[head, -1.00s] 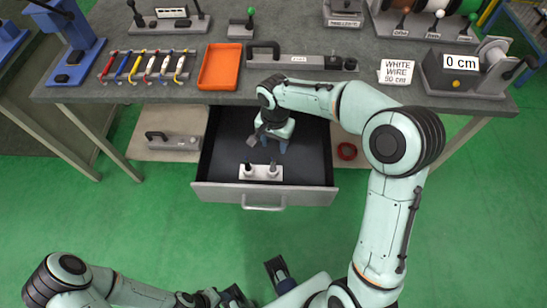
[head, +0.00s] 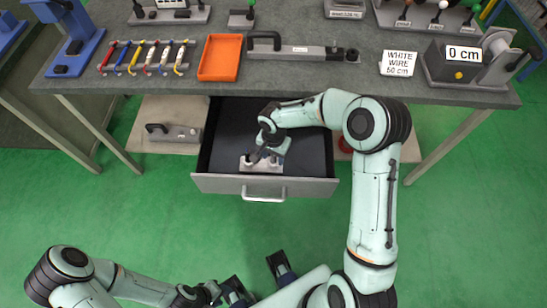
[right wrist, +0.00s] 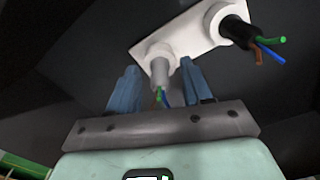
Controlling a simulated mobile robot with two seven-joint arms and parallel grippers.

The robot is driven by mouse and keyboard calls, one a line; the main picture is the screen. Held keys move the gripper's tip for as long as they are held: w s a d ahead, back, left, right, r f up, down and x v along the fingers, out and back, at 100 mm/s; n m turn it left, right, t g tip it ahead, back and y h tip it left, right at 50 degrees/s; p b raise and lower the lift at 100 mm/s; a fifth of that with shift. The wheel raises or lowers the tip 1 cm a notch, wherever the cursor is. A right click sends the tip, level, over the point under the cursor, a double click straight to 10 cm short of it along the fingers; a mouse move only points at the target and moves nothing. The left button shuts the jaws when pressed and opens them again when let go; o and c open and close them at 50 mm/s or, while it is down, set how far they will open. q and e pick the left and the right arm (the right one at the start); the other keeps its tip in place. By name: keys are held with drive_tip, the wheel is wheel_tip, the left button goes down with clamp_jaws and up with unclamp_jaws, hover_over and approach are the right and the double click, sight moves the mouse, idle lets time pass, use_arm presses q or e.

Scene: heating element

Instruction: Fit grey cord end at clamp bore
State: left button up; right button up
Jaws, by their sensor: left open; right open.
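A white holder (right wrist: 199,34) with two cord ends lies in the open drawer (head: 305,186). In the right wrist view the grey cord end (right wrist: 162,68) stands in its nearer socket, with thin coloured wires at its tip. My right gripper (right wrist: 155,88) is open, its blue fingers on either side of the grey cord end. In the head view my right gripper (head: 266,158) is low over the holder and partly hides it. My left gripper (head: 258,280) is open and empty at the bottom edge. I cannot make out the clamp bore for certain.
A black cord end (right wrist: 238,30) with green, blue and brown wires stands in the other socket. The bench (head: 300,78) above the drawer carries an orange tray (head: 220,58), a handled grey fixture (head: 305,52) and a wire-length unit (head: 465,65). The right half of the drawer is clear.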

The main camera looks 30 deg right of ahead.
clamp_jaws()
